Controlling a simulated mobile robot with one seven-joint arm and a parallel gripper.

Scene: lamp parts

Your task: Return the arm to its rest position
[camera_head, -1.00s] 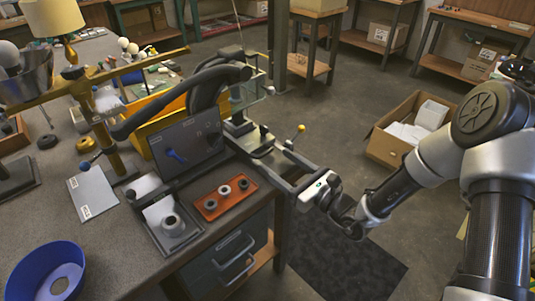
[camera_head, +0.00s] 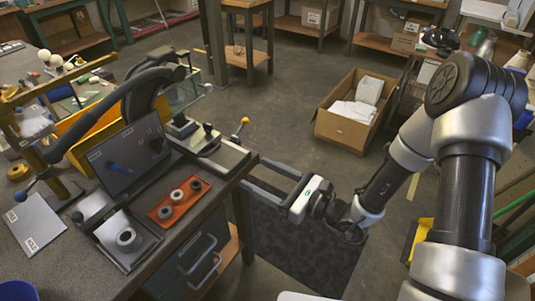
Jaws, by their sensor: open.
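My gripper (camera_head: 256,172) is open, its two long dark fingers spread apart with nothing between them. It hangs at the front right corner of the workbench (camera_head: 80,265), with the fingers pointing left toward the bench edge. Its white hand body (camera_head: 305,198) is over the dark floor mat (camera_head: 310,250). The arm is bent and reaches in from the right side of the picture. Whether the fingertips touch the bench edge cannot be told.
A cardboard box (camera_head: 345,128) stands on the floor behind my gripper. Open floor lies between them.

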